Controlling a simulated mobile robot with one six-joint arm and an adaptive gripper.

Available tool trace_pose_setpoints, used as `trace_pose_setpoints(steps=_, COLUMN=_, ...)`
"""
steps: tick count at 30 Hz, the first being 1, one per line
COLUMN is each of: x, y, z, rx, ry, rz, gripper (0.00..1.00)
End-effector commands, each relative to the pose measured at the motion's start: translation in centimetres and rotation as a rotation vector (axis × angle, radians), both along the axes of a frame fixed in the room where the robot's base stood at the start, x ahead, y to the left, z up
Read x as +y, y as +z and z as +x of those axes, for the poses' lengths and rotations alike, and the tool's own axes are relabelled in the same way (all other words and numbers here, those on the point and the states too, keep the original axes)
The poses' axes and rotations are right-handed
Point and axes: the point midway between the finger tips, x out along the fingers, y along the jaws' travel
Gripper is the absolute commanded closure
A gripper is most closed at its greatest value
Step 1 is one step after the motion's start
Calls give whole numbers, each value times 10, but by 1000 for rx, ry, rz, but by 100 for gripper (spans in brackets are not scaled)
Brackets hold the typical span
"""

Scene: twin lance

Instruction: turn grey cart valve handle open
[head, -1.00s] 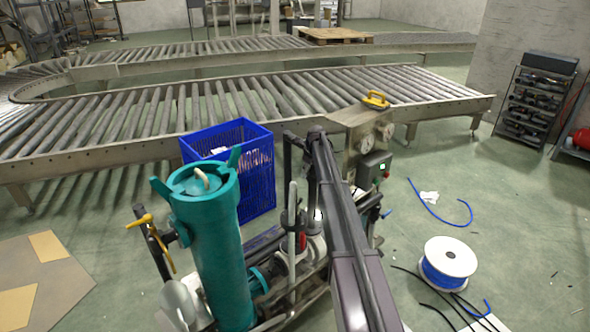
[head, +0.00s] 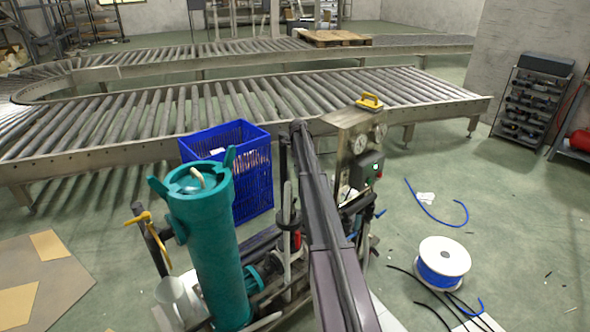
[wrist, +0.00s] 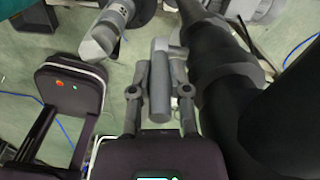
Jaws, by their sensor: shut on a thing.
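In the wrist view, a grey bar-shaped handle (wrist: 160,82) lies lengthwise between the two fingers of my gripper (wrist: 160,62). The fingers are shut on it, one on each side. I take it for the grey cart valve handle; its joint to the valve is not clear here. In the head view, my arm covers the gripper and the handle. The cart (head: 340,121) carries a teal canister (head: 212,245) on the left and a panel with gauges on the right.
A yellow valve handle (head: 137,219) is beside the canister. A dark box with a green light (head: 368,172) is right of my arm. A blue crate (head: 255,180) stands behind the cart. A cable spool (head: 443,260) and loose cables lie on the floor at right.

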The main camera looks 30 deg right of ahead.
Motion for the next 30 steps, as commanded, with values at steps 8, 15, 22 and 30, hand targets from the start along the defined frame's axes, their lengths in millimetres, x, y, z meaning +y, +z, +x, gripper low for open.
trace_pose_setpoints(steps=8, x=-2, y=0, z=-5, rx=7, ry=-6, rz=13, gripper=100)
trace_pose_setpoints(steps=15, x=-7, y=0, z=-7, rx=6, ry=-11, rz=11, gripper=42)
trace_pose_setpoints(steps=22, x=-12, y=0, z=-7, rx=5, ry=-14, rz=6, gripper=42)
trace_pose_setpoints(steps=30, x=-15, y=0, z=-8, rx=6, ry=-18, rz=3, gripper=42)
